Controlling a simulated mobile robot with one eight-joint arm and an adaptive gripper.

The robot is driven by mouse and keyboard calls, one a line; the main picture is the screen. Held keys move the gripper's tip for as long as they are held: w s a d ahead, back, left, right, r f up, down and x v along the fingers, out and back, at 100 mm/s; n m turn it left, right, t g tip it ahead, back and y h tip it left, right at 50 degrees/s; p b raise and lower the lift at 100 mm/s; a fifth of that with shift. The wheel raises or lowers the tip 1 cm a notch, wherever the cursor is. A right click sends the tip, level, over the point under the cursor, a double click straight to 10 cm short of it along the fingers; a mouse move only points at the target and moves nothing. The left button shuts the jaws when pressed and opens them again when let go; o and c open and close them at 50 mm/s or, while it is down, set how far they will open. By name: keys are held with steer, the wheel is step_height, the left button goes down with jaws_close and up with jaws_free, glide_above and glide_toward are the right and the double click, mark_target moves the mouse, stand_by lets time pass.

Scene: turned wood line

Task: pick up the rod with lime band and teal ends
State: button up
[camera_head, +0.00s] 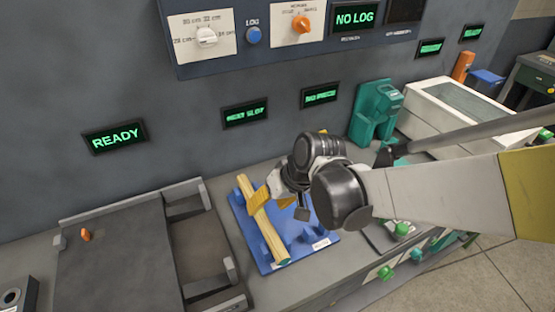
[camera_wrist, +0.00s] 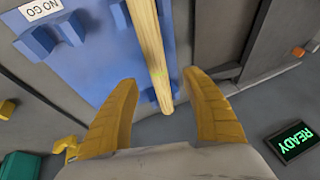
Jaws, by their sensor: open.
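A pale wooden rod (camera_head: 268,232) lies lengthwise over the blue fixture (camera_head: 238,208) in the head view. A slight greenish tint shows at its near end; a lime band and teal ends cannot be made out clearly. My gripper (camera_head: 275,200) is at the far half of the rod, with one yellow finger overlapping it in the picture. In the wrist view the rod (camera_wrist: 150,45) runs down between the two spread fingers of my gripper (camera_wrist: 158,78), with a gap on each side. The gripper is open and empty. Part of the fixture is hidden behind my gripper.
A dark tray-like station (camera_head: 120,255) stands left of the fixture. A grey wall panel with a READY display (camera_head: 115,136) rises behind. A teal device (camera_head: 376,112) and a white box (camera_head: 460,105) stand to the right. The fixture's label (camera_wrist: 42,8) reads NO GO.

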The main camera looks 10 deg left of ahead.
mark_target(263, 213)
steer(key=b+x, duration=0.1)
steer(key=x, duration=0.2)
steer(key=b+x, duration=0.2)
steer(key=x, duration=0.2)
steer(key=shift+w+d+f, duration=0.1)
steer(key=shift+d+f, duration=0.05)
steer(key=shift+d, duration=0.05)
steer(key=shift+c, duration=0.9)
steer(key=shift+d, duration=0.1)
jaws_close()
